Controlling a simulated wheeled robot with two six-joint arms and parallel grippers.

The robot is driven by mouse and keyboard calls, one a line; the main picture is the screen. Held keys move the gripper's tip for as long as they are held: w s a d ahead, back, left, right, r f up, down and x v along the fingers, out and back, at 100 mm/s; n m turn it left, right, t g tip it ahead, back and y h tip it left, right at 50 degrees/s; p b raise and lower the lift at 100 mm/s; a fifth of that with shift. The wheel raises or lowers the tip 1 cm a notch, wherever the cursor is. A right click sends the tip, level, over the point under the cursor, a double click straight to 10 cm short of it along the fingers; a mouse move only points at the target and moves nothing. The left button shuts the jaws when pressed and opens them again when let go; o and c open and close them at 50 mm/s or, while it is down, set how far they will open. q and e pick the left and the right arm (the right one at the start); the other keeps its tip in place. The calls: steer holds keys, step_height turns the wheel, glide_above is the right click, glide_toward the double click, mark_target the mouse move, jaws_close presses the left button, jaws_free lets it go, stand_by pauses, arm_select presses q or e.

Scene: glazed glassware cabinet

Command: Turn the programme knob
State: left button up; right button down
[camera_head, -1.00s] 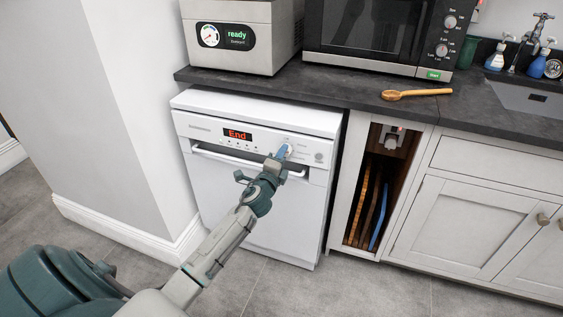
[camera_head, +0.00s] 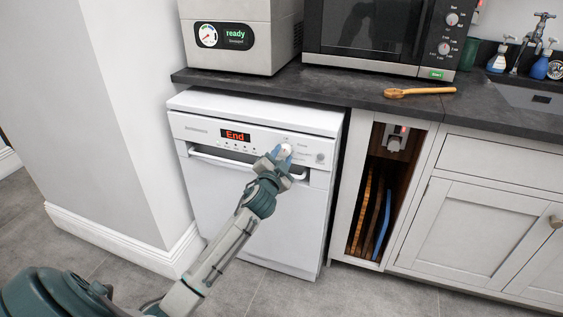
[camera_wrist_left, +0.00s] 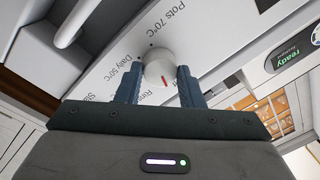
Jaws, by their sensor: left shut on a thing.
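The programme knob (camera_head: 287,149) is a round white dial on the right part of the white dishwasher's (camera_head: 262,215) front panel. My left gripper (camera_head: 282,153) is at the knob, with one blue-grey finger on each side. In the left wrist view the knob (camera_wrist_left: 159,66) sits between the fingers of the left gripper (camera_wrist_left: 160,84), which is shut on it. A red mark on the knob faces the gripper's palm. Printed labels around it include "Pots 70°C" and "Daily 50°C"; others are partly covered. The display (camera_head: 235,135) reads "End". My right gripper is not in view.
The dishwasher's handle bar (camera_head: 225,158) runs just below the panel, close to my gripper. The dark worktop (camera_head: 330,92) overhangs above, with a microwave (camera_head: 370,30) and a wooden spoon (camera_head: 420,91) on it. An open slot with boards (camera_head: 370,210) is to the right.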

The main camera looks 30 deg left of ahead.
arm_select(q)
steer(key=n+b, duration=0.1)
steer(key=n, duration=0.2)
steer(key=shift+n, duration=0.3)
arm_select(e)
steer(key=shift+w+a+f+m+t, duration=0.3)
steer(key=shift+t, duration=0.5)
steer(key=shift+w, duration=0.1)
arm_select(q)
steer(key=o, duration=1)
steer(key=v, duration=1)
steer(key=shift+s+d+r, duration=0.1)
steer(key=shift+s+d, duration=0.1)
steer(key=shift+s, duration=0.15)
